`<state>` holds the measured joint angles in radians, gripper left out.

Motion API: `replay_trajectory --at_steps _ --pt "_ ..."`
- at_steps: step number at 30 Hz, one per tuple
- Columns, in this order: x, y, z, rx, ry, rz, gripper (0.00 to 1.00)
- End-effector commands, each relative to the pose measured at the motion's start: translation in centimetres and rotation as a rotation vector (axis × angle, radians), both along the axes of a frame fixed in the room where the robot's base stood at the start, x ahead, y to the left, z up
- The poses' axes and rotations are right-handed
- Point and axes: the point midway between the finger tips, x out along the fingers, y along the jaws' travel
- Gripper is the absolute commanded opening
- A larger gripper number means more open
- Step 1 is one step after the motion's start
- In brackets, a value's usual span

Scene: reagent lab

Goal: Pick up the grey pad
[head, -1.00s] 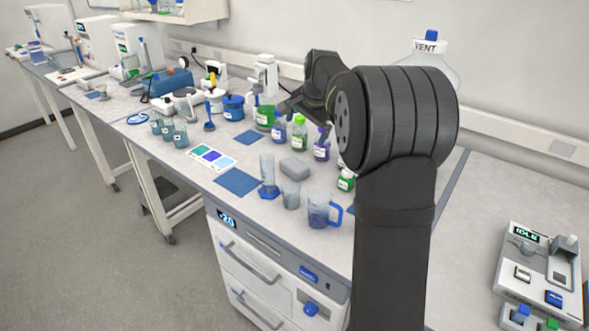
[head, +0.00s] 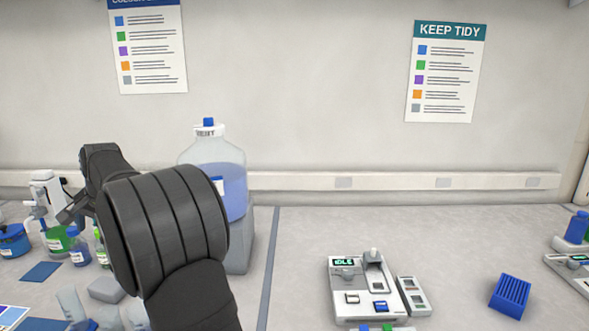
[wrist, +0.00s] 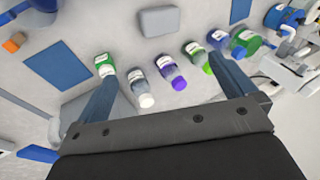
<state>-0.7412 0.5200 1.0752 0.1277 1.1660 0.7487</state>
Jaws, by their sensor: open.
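The grey pad (wrist: 158,21) is a rounded light grey block lying on the bench. It is at the top middle of the wrist view, beyond a row of small bottles. My gripper (wrist: 163,74) is open and empty, its two blue-grey fingers spread wide. The pad is apart from the fingers, past their tips in the picture. In the head view the grey pad (head: 107,289) is at the lower left, beside my arm. My fingers cannot be made out clearly there.
Several bottles, with green (wrist: 105,65), white (wrist: 141,88) and purple (wrist: 171,72) parts, stand between and near the fingers. A blue mat (wrist: 57,65) lies at left. In the head view a large carboy (head: 212,160) stands behind my arm; a device (head: 365,290) and blue rack (head: 510,296) are right.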

Motion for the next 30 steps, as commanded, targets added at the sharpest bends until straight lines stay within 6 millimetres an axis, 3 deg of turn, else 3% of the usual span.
replay_trajectory --at_steps 4,7,17,23,30 --pt "0.0 0.0 0.0 0.0 0.0 0.0 0.98" --pt "0.0 0.0 0.0 0.0 0.0 0.0 0.82" --pt "0.1 0.0 -0.2 -0.005 -0.006 0.025 0.82" --pt "0.9 0.4 -1.3 -0.046 -0.069 0.259 0.82" --pt "2.3 0.9 -3.3 -0.107 -0.196 0.692 0.82"
